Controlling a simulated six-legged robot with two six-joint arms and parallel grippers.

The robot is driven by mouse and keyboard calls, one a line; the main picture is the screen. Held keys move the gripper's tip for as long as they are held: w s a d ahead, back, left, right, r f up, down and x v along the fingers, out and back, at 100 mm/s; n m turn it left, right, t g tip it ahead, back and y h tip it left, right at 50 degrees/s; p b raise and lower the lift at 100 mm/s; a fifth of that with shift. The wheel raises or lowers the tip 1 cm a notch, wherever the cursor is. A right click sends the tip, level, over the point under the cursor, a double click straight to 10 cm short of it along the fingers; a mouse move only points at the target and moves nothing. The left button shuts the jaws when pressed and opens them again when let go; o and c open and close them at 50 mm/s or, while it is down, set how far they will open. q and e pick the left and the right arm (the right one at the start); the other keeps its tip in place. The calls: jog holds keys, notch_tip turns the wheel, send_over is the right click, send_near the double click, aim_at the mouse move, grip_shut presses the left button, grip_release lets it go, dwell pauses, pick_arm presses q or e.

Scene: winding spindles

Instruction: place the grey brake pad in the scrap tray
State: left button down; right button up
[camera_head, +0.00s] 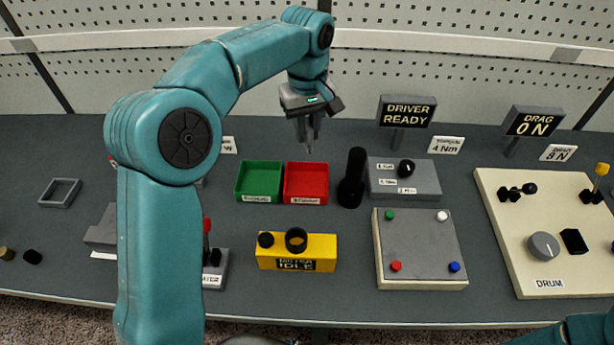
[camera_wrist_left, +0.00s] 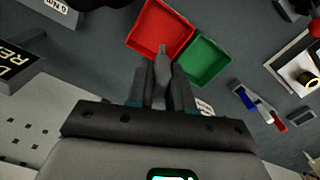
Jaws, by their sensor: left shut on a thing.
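My left gripper (camera_head: 309,143) hangs pointing down above and behind the red tray (camera_head: 306,181). Its fingers also show in the left wrist view (camera_wrist_left: 165,88). They are shut on a narrow grey piece, the brake pad (camera_wrist_left: 162,62), which sticks out past the fingertips. In the wrist view the pad's tip overlaps the near edge of the red tray (camera_wrist_left: 158,28). The red tray looks empty. The green tray (camera_head: 259,179) stands against its left side and also looks empty. The small tray labels are too blurred to read surely. My right gripper is out of view.
A black upright cylinder (camera_head: 353,178) stands just right of the red tray. A yellow box marked IDLE (camera_head: 297,252) is in front. A grey box with a black knob (camera_head: 404,180), a button panel (camera_head: 420,247) and the DRUM board (camera_head: 550,230) fill the right.

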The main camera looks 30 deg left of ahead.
pick_arm(q)
jog(key=f, duration=0.9)
jog(key=w+f, duration=0.1)
jog(key=f, duration=0.4)
jog(key=shift+a+f, duration=0.15)
jog(key=shift+a, duration=0.2)
jog(key=shift+s, duration=0.3)
jog(key=shift+w+f, duration=0.1)
jog(key=c, duration=1)
grip_release()
jog(key=shift+w, duration=0.1)
